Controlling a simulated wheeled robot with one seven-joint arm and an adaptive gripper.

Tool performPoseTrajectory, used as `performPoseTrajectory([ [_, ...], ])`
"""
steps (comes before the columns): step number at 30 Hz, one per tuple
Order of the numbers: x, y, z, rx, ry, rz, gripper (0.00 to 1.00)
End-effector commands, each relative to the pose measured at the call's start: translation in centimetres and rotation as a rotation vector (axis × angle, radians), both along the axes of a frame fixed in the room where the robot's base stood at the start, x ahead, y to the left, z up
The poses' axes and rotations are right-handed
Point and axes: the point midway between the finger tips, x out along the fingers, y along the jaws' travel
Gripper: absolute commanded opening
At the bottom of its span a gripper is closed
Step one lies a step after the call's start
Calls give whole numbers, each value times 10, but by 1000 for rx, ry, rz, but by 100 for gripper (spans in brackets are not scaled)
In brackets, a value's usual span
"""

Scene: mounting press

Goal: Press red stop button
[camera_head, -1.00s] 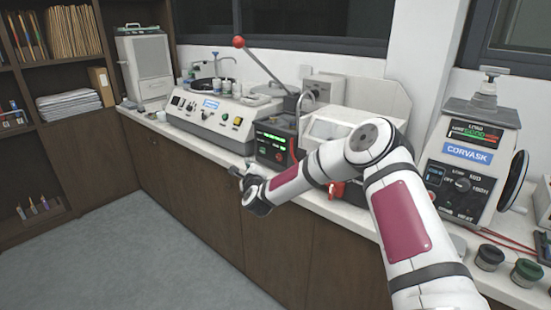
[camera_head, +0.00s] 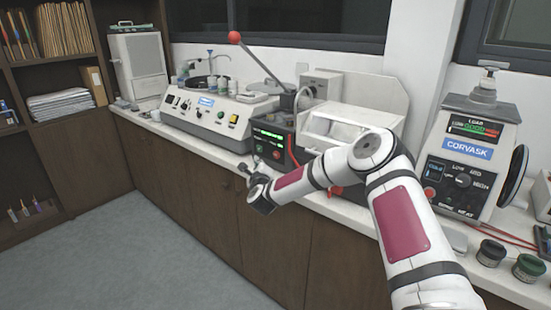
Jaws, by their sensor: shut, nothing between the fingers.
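A dark box with a green lit display (camera_head: 268,143) stands mid-counter, with a small red button (camera_head: 277,154) on its front panel. The press at the right (camera_head: 468,150), labelled CORVASK, has a load gauge, a dial and a red round button (camera_head: 430,192) at its lower left. No readable label shows which one is the stop button. My gripper (camera_head: 245,169) is shut and empty. In the picture it is at the counter's front edge, left of and below the dark box, apart from both red buttons. My forearm hides part of the counter between the two machines.
A polishing machine (camera_head: 205,112) with several buttons stands left of the dark box. A red-knobbed lever (camera_head: 258,62) rises behind it. A clear-lidded case (camera_head: 335,127) stands right of the box. Two small jars (camera_head: 491,252) sit before the press. The floor (camera_head: 120,255) is open.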

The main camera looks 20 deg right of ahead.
Motion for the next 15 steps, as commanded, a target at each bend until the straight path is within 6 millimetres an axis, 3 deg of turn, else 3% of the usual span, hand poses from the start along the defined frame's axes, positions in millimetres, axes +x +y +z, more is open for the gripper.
performPoseTrajectory([
  [6,18,-25,-1,0,-2,-2,0],
  [15,32,-44,-1,0,0,0,0],
])
